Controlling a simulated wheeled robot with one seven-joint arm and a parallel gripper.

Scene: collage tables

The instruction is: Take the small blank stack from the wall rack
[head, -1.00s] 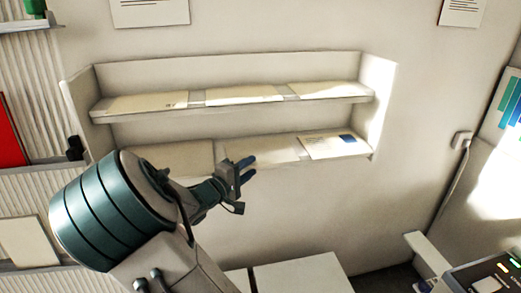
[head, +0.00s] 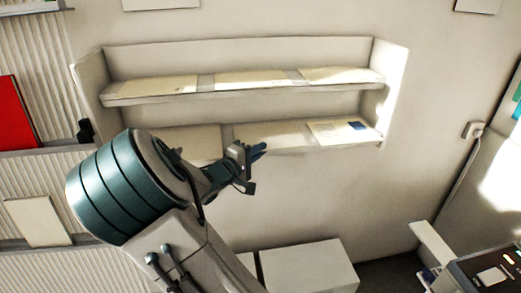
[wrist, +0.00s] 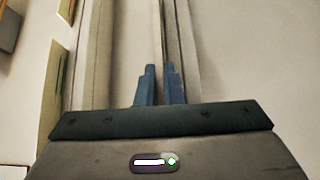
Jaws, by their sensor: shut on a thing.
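The wall rack (head: 240,105) has two shelves with pale flat stacks on them. A plain blank stack (head: 278,133) lies in the middle of the lower shelf, at its front edge. My gripper (head: 262,149) is at that front edge, with its blue fingers close together on the stack's edge. In the wrist view my gripper (wrist: 159,72) shows both fingers nearly together, pinching something thin along the shelf edge. The fingers hide most of the pinched part.
More pale stacks (head: 255,79) fill the upper shelf. A white box (head: 310,268) stands below, and a machine (head: 487,272) at lower right.

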